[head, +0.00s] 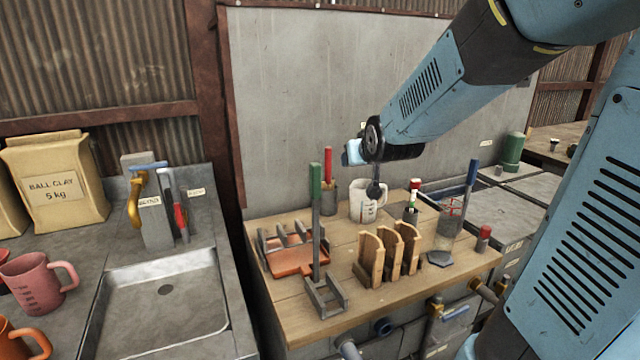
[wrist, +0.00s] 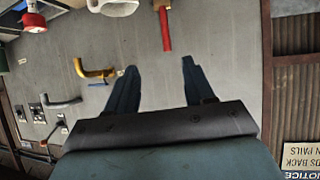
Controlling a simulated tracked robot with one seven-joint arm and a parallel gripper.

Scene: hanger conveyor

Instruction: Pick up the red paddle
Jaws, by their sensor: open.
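The red paddle (head: 328,164) shows as a slim red upright handle in a grey holder (head: 329,199) at the back of the wooden worktop. Its lower part is hidden. In the wrist view a red bar (wrist: 165,29), which looks like the same paddle, lies beyond the fingertips at the top edge, roughly in line with the gap. My gripper (wrist: 160,66) is open, with nothing between its two fingers. In the head view its fingers cannot be made out clearly; my wrist is above and right of the red paddle, near the white mug (head: 361,205).
A green-handled tool (head: 316,190) stands tall in front of the red paddle. An orange tray (head: 300,262), a wooden rack (head: 372,260) and a blue-handled tool (head: 472,173) crowd the worktop (head: 300,332). A grey panel (head: 290,90) rises behind. The sink (head: 165,300) is at left.

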